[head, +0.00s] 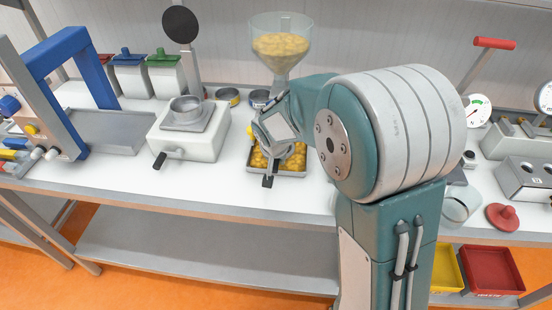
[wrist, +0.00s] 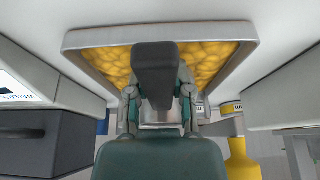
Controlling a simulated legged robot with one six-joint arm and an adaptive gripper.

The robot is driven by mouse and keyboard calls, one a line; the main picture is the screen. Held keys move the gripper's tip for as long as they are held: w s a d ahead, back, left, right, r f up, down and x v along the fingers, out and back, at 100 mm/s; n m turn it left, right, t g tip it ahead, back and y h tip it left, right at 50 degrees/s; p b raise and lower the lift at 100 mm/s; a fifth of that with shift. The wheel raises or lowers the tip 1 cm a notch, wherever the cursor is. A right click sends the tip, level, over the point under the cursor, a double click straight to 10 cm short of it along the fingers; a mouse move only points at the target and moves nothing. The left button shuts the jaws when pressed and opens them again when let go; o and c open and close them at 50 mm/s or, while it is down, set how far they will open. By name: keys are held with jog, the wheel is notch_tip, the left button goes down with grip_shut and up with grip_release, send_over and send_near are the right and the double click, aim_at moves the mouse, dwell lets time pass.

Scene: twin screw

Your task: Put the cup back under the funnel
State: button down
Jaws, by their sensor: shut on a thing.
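The clear funnel (head: 281,45), full of yellow pieces, stands at the back centre of the bench in the head view. The cup appears to be the square, grey-rimmed vessel (head: 291,175) of yellow pieces, in front of and below the funnel. Its rim (wrist: 90,38) and yellow contents fill the top of the wrist view. My gripper (wrist: 159,98) is shut on a dark handle (wrist: 155,72) at the vessel's near side. In the head view my gripper (head: 272,150) covers part of the vessel. I cannot tell whether its base touches the bench.
A white box with a round metal cup on top (head: 187,125) stands to the left, its dark handle facing front. Small round tins (head: 228,97) stand behind. At right are a glass beaker (head: 459,205), a red knobbed lid (head: 502,216) and gauges. My arm hides the bench right of centre.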

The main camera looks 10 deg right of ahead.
jog(key=c, duration=0.5)
grip_release()
jog(key=v, duration=1.2)
jog(key=s+d+r+n, duration=0.1)
jog(key=s+d, duration=0.1)
jog(key=s, duration=0.5)
jog(key=s+d+r+n+y, duration=0.1)
jog(key=s+r, duration=0.1)
jog(key=s, duration=0.6)
jog(key=s+d+r+n+t, duration=0.1)
jog(key=s+d, duration=0.1)
jog(key=s, duration=0.5)
jog(key=shift+s+d+r+n, duration=0.3)
jog(key=shift+r, duration=0.1)
